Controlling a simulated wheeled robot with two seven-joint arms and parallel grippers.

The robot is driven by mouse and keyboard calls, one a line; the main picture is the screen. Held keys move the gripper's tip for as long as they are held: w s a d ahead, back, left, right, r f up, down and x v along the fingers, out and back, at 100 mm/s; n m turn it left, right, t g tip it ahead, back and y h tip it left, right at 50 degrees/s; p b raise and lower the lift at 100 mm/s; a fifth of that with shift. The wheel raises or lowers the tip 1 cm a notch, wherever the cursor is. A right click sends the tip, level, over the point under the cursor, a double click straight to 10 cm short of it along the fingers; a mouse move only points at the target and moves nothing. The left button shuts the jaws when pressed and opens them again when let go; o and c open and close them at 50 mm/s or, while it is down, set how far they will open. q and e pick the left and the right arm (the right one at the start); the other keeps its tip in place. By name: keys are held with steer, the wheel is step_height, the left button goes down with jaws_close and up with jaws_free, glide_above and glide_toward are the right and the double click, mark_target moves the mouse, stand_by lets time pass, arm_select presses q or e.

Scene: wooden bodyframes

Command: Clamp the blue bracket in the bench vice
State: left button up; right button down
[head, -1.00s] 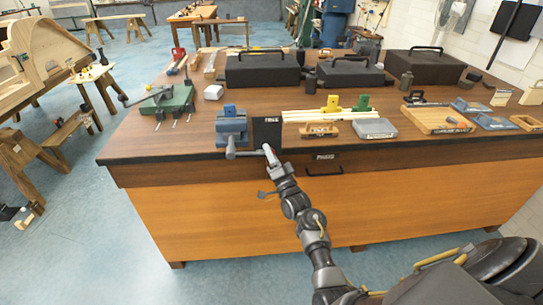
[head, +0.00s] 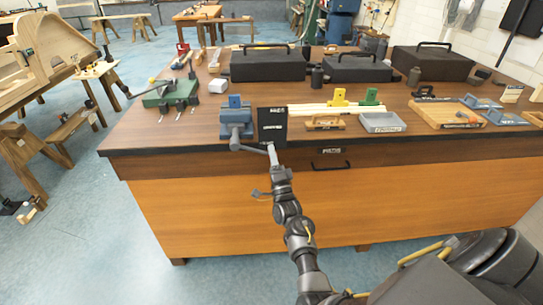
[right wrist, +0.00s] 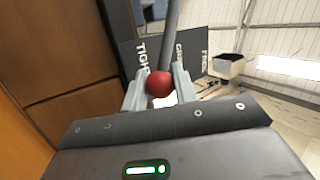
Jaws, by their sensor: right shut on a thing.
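The blue bracket (head: 235,102) stands upright at the top of the blue bench vice (head: 236,122), at the table's front edge in the head view. I cannot tell whether the jaws touch it. The vice's grey handle bar (head: 249,149) sticks out to the right below the vice. My right gripper (head: 271,149) is at the bar's right end. In the right wrist view, its fingers (right wrist: 158,92) are shut around the handle's end, with a red ball knob (right wrist: 159,84) between them. My left gripper is not in view.
A black sign plate (head: 272,126) stands just right of the vice, close to my right gripper. Pale wood strips, a yellow block (head: 338,97) and a grey tray (head: 382,122) lie further right. A green tool (head: 170,95) sits to the left. Black cases stand behind.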

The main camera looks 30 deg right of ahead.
steer(key=c, duration=1.1)
jaws_free()
steer(key=shift+c, duration=0.2)
steer(key=v, duration=1.1)
steer(key=shift+p, duration=0.3)
